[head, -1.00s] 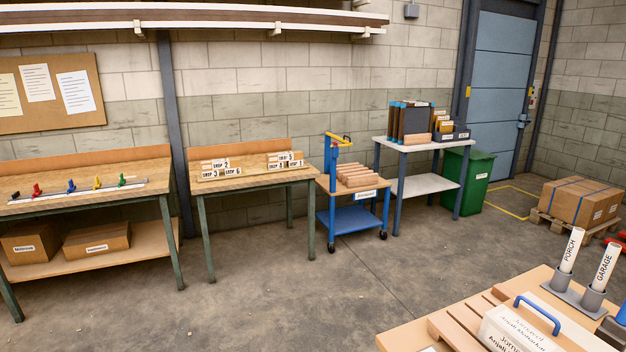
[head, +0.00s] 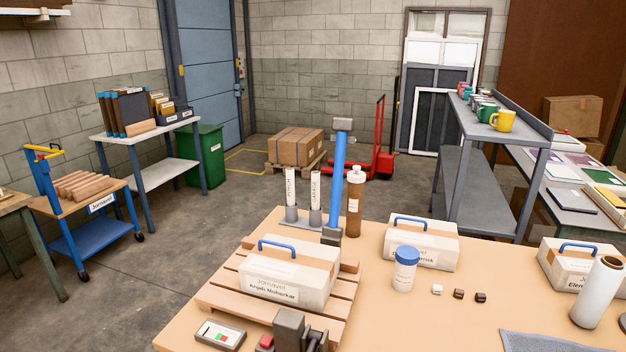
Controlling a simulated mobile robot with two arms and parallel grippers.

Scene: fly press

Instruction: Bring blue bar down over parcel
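The blue bar (head: 339,178) stands nearly upright, leaning slightly, behind the slatted wooden rack on the bench. It has a grey block at its top and a dark grey base (head: 331,236) at its foot. A white parcel (head: 289,279) with a blue handle and a name label sits on the wooden slats (head: 222,298), in front of the bar and a little left. The bar is not over the parcel. A grey bracket (head: 292,330) stands at the rack's near edge, cut by the frame. Neither of my grippers is in view.
Two white tubes (head: 315,190) in grey holders and a brown bottle (head: 354,203) stand close to the bar. A blue-lidded jar (head: 404,268) and a second handled parcel (head: 421,244) are to the right. A small display device (head: 219,335) lies at the near left.

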